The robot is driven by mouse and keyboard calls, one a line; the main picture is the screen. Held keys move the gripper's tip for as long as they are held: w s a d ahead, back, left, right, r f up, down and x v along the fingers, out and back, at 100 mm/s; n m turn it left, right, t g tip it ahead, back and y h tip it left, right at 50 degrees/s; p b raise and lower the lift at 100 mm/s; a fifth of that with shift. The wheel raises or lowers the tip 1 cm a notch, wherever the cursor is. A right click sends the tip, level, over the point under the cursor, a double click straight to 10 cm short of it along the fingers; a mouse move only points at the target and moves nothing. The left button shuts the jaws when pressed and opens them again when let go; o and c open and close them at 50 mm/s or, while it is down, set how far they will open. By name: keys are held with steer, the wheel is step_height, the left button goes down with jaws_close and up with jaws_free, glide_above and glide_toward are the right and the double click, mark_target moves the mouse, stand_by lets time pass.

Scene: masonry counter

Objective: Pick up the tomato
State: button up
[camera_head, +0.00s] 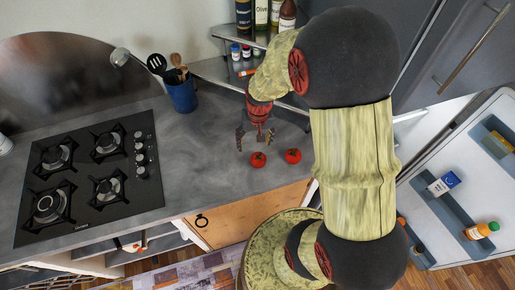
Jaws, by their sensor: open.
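Two red tomatoes lie on the grey counter (215,165) near its front edge. The left tomato (258,160) is just below my gripper in the picture, and the right tomato (293,155) lies a short way to its right. My gripper (248,141) is open and empty, pointing down above the counter behind the left tomato. The height of the fingertips over the counter is hard to tell. My arm covers the counter to the right of the tomatoes.
A gas hob (93,180) fills the counter's left. A blue utensil holder (183,95) stands at the back. A metal shelf (215,70) with jars and bottles stands behind my gripper. An open fridge door (475,185) is at right. Counter left of the tomatoes is clear.

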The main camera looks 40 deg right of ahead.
mark_target(259, 156)
steer(key=shift+m+g, duration=0.4)
steer(key=f, duration=0.1)
steer(key=d+f+p, duration=0.1)
steer(key=f, duration=0.1)
steer(key=s+f, duration=0.1)
steer(key=f, duration=0.1)
steer(key=shift+d+f+p, duration=0.2)
steer(key=shift+d+p, duration=0.05)
steer(key=shift+p, duration=0.1)
steer(key=shift+s+a+f, duration=0.1)
steer(key=shift+a+f, duration=0.1)
steer(key=shift+f, duration=1.15)
steer(key=shift+s+a+f, duration=0.1)
steer(key=shift+a+f, duration=0.05)
steer(key=shift+f, duration=1.2)
steer(key=shift+c, duration=1.3)
steer(key=shift+r, duration=0.1)
steer(key=c, duration=1)
